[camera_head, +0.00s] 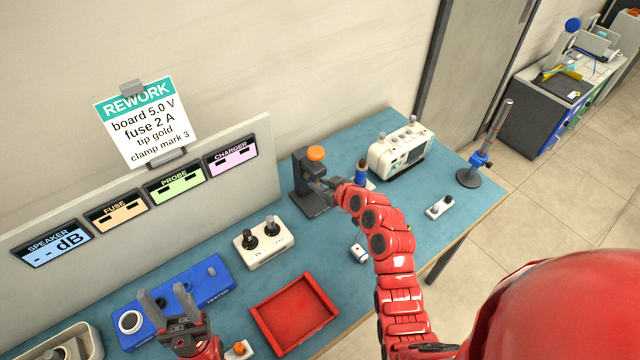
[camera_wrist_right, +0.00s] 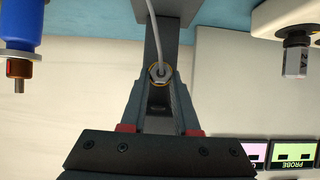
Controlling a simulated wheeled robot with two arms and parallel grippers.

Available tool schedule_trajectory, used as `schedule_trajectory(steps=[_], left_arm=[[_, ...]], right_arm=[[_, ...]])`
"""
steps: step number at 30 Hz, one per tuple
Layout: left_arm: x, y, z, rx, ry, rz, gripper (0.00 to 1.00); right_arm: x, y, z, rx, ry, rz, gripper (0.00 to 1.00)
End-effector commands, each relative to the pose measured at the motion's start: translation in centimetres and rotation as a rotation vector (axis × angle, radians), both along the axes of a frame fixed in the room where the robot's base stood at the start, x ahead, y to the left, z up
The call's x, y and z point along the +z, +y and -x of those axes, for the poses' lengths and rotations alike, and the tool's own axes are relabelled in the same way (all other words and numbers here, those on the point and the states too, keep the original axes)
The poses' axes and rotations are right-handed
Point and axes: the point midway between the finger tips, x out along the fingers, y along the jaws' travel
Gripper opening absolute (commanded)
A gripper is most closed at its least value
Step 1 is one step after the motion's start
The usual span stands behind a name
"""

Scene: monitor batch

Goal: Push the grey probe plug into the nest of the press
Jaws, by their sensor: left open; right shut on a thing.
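The press (camera_head: 308,200) is a dark grey stand with an orange knob on top, at the back of the blue bench. My right gripper (camera_head: 322,187) reaches in at the front of the press, low beside its column. In the right wrist view the fingers (camera_wrist_right: 161,85) are shut on the grey probe plug (camera_wrist_right: 160,74), a small round end with a gold-coloured ring and a grey cable running up past the press. The nest cannot be made out, so I cannot tell whether the plug touches it. My left gripper (camera_head: 165,298) is open and empty above the blue tester box.
A red tray (camera_head: 296,314), a white two-knob box (camera_head: 264,246) and the blue tester box (camera_head: 208,275) occupy the front and left of the bench. A white instrument (camera_head: 400,153), a stand (camera_head: 470,177) and a small white switch block (camera_head: 440,207) are to the right.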

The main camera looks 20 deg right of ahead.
Motion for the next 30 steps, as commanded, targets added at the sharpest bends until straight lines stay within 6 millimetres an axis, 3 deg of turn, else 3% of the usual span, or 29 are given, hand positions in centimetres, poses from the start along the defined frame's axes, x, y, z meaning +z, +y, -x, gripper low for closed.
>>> schedule_trajectory(steps=[5, 6, 12, 23, 30], left_arm=[[-0.3, 0.0, 0.0, 0.0, 0.0, 0.0, 0.5], [-0.3, 0.0, 0.0, 0.0, 0.0, 0.0, 0.5], [-0.2, 0.0, 0.0, 0.0, 0.0, 0.0, 0.5], [-0.2, 0.0, 0.0, 0.0, 0.0, 0.0, 0.5], [0.0, 0.0, 0.0, 0.0, 0.0, 0.0, 0.5]], right_arm=[[0.0, 0.1, -0.2, 0.0, -0.001, 0.0, 0.0], [0.0, 0.1, -0.2, 0.0, -0.001, 0.0, 0.33], [0.0, 0.1, -0.2, 0.0, 0.0, 0.0, 0.64], [0.2, -0.1, 0.2, -0.001, -0.001, 0.0, 0.64], [2.0, -1.3, 3.0, -0.003, -0.003, 0.001, 0.64]])
